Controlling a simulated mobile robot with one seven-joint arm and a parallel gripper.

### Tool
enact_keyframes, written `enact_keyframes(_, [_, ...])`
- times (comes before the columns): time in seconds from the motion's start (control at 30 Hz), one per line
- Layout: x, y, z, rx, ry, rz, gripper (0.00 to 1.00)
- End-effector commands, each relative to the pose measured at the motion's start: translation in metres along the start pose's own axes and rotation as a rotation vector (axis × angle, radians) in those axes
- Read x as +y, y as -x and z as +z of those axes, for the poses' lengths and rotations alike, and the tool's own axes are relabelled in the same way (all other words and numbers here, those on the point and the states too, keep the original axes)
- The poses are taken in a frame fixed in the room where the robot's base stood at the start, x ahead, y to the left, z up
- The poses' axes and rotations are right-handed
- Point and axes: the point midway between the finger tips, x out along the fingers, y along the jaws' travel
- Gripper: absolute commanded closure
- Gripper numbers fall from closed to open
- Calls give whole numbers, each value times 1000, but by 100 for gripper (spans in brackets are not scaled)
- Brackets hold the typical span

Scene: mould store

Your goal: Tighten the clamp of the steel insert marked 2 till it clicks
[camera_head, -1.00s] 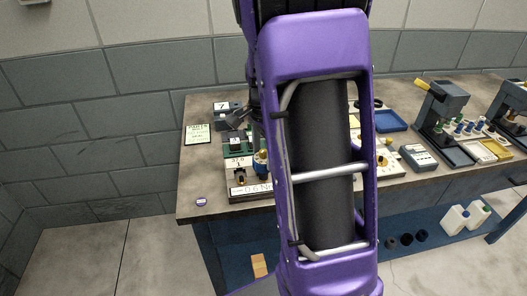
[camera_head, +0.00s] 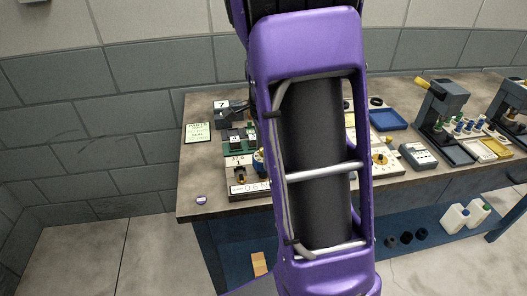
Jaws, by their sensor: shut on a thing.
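My purple arm (camera_head: 308,35) stands in front of the middle of the bench. My gripper's fingers and whatever they hold are hidden behind it.
A dark block marked 7 (camera_head: 221,105) and a pale notice card (camera_head: 197,133) are at the bench's (camera_head: 192,180) left end. A small round purple-marked item (camera_head: 201,200) lies near the front edge. Right of the arm are a blue tray (camera_head: 387,119), a grey box (camera_head: 418,156) and a press (camera_head: 441,110).

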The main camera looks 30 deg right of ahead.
Motion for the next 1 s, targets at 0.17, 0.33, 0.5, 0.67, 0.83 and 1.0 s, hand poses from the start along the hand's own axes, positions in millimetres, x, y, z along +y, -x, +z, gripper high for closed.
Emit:
enact_keyframes(0.17, [2,-2,0,-1,-2,7,96])
enact_keyframes(0.33, [2,-3,0,0,-110,8,96])
enact_keyframes(0.5, [2,-3,0,-1,-141,8,96])
enact_keyframes(0.67, [2,-3,1,0,-151,8,96])
enact_keyframes(0.83, [2,-3,1,0,-260,9,96])
enact_keyframes(1.0, [2,-4,0,-1,-188,8,96])
